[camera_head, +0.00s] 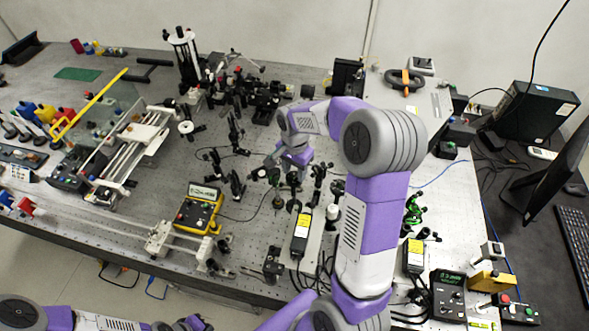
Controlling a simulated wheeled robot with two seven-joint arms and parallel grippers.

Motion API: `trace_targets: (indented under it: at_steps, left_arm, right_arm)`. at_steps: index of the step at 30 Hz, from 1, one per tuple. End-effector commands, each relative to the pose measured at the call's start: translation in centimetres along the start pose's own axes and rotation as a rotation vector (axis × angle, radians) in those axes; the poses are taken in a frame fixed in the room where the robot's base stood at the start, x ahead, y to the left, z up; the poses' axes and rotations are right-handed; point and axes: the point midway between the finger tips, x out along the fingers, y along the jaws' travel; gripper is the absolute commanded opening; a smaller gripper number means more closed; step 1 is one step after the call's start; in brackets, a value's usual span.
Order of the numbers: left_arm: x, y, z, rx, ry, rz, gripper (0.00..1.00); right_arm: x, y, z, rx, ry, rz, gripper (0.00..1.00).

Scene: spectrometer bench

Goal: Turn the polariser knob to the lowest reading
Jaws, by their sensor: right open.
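My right gripper (268,176) reaches down over the middle of the optical bench. It is open, among small dark posts and mounts. A small dark mount on a post (278,201) stands just below it. I cannot tell for sure which of these parts is the polariser knob, and the gripper may hide part of it. A yellow meter (198,210) with a lit display stands to the left of the gripper; its reading is too small to make out. My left gripper (192,324) is at the bottom edge, partly cut off, away from the bench parts.
Dark optics mounts (238,185) crowd close to the left of my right gripper. A black box with a yellow label (301,235) stands in front of it. A black controller with a green display (448,291) is at the front right.

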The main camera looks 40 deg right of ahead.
Motion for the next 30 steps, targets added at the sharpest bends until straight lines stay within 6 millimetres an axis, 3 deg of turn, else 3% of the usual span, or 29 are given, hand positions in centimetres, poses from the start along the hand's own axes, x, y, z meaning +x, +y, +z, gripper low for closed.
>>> trace_targets:
  at_steps: [3, 12, 18, 30]
  left_arm:
    - [0.0, 0.0, 0.0, 0.0, 0.0, 0.0, 0.0]
    - [0.0, 0.0, 0.0, 0.0, 0.0, 0.0, 0.0]
    - [0.06, -0.02, 0.0, 0.0, 0.0, 0.0, 0.0]
    - [0.32, -0.11, -0.02, 0.0, 0.0, 0.0, 0.0]
  right_arm:
    - [0.01, 0.0, 0.01, 0.0, 0.0, 0.001, 0.44]
    - [-0.01, 0.01, 0.01, 0.0, -0.001, 0.001, 0.0]
    - [-0.02, 0.0, 0.01, -0.026, 0.0, 0.001, 0.0]
    - [-0.05, -0.02, 0.02, -0.31, -0.001, 0.0, 0.0]
